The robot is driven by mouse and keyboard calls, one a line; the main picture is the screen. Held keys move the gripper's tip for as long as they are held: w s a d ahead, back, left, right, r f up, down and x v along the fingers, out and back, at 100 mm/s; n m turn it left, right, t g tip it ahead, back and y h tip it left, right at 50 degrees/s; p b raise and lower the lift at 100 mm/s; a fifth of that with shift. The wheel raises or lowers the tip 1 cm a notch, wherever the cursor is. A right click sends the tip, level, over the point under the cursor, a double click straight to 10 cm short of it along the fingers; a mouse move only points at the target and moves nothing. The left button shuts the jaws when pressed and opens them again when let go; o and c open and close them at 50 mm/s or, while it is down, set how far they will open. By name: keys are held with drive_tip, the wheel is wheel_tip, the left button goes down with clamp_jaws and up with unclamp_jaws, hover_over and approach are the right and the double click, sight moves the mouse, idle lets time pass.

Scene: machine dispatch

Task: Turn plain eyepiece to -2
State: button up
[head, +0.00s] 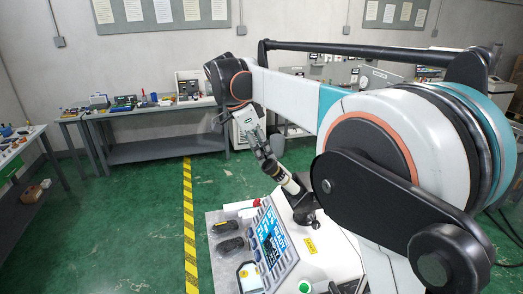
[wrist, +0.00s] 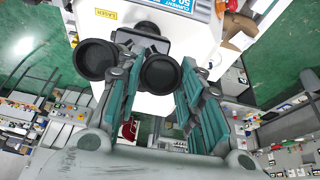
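A machine with a white top (head: 330,255) carries a black head with two dark round eyepieces. In the wrist view one eyepiece (wrist: 95,60) is at the left, outside my fingers. The other eyepiece (wrist: 160,73) lies between the two fingers of my gripper (wrist: 160,65), close to both. I cannot tell whether the fingers press on it. No marks are readable on either eyepiece, so I cannot tell which is the plain one. In the head view my gripper (head: 275,168) points down at the eyepiece end, which is small and partly hidden.
A blue-screened control panel (head: 268,240) stands on the machine's left side, with two dark objects (head: 228,236) beside it. A yellow laser label (head: 310,245) is on the top. Workbenches line the back wall (head: 150,148).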

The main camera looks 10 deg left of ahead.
drive_tip(key=shift+n, duration=0.4)
idle(0.5)
drive_tip(key=n+g+b, duration=0.1)
drive_tip(key=n, duration=0.2)
drive_tip(key=shift+w+a+h, duration=0.15)
drive_tip(key=shift+h, duration=0.25)
drive_tip(key=n+g+h, duration=0.1)
drive_tip(key=n, duration=0.3)
drive_tip(key=shift+a+n, duration=0.1)
drive_tip(key=shift+n, duration=0.6)
drive_tip(key=o, duration=0.8)
